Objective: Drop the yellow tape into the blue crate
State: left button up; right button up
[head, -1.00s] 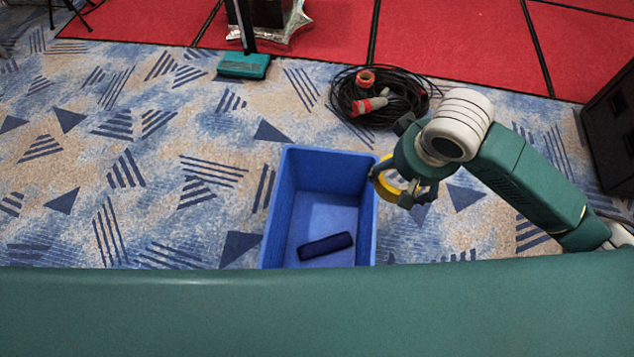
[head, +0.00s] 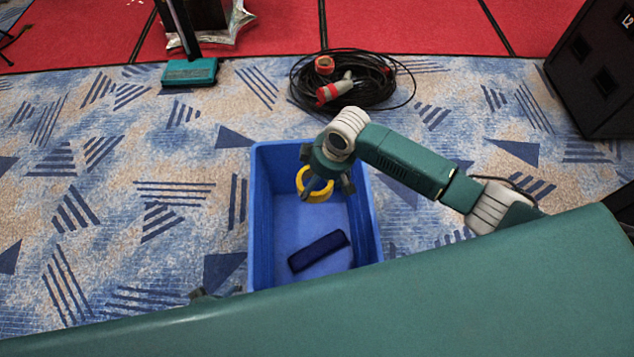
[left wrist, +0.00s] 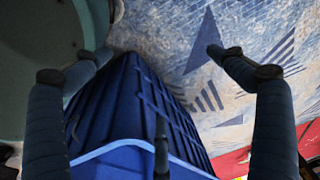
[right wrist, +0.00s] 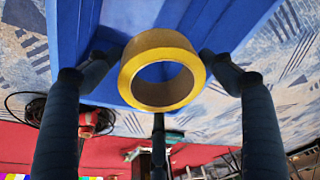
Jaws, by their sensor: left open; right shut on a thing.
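The blue crate (head: 260,215) stands on the carpet in the head view, its front hidden behind my green body. My right gripper (head: 325,184) is over its far part, shut on the yellow tape (head: 316,197), a ring. In the right wrist view the tape (right wrist: 160,102) sits between the fingertips, with blue crate behind it. My left gripper (left wrist: 160,53) is open and empty in the left wrist view. The outer wall of the crate (left wrist: 130,105) shows between and beyond its fingers. Whether they touch it I cannot tell.
A dark blue oblong thing (head: 319,250) lies on the crate floor. Behind the crate is a coiled black cable (head: 375,92) with red connectors. Carpet left of the crate is clear.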

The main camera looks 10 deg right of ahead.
pick_arm(q)
jog(key=w+r+t+b, duration=0.1)
jog(key=r+b, duration=0.3)
jog(key=r, duration=0.4)
jog(key=w+r+t+b, duration=0.1)
jog(key=w+r+b, duration=0.2)
jog(key=r, duration=0.6)
jog(key=shift+w+d+r+t+b, duration=0.25)
jog(key=shift+w+d+t+b, duration=0.15)
jog(key=shift+d, duration=0.05)
pick_arm(e)
notch_tip(320, 180, down, 6)
jog(key=shift+r, duration=0.1)
jog(key=o, duration=1.4)
jog(key=v, duration=1.2)
